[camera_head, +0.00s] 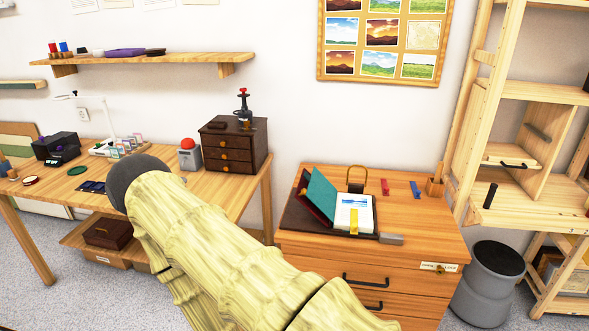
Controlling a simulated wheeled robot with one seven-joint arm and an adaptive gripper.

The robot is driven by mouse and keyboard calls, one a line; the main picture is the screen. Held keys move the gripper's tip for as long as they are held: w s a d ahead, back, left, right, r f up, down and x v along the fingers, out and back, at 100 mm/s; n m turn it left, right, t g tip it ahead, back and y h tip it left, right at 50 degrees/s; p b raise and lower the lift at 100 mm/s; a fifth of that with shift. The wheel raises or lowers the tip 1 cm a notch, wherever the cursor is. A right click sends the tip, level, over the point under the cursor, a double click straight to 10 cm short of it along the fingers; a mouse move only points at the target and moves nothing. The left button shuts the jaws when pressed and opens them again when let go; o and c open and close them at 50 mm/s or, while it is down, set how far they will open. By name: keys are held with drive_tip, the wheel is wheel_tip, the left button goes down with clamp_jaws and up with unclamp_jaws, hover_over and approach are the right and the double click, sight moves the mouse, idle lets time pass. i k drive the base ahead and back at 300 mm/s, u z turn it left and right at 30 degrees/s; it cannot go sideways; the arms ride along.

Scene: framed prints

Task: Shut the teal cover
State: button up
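The teal cover (322,192) stands open, tilted up to the left on a dark board or case (304,222) on the wooden drawer cabinet. Its outer edge shows dark red. Beside it on the right lies a white page block (354,212) with a blue picture and a yellow strip (354,222). My arm crosses the lower middle of the view, left of and in front of the cabinet, apart from the cover. No gripper fingers can be made out.
The drawer cabinet (420,232) also bears a brass-coloured arch, red and blue small items, a grey block (391,239) and a wooden cup (435,187). A desk (240,190) with a dark drawer box (234,145) stands left. Shelving (510,215) and a grey bin (487,285) stand right.

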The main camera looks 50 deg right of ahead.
sight(320, 191)
drive_tip(key=z, duration=0.45)
drive_tip(key=i, duration=0.5)
drive_tip(key=z, duration=0.55)
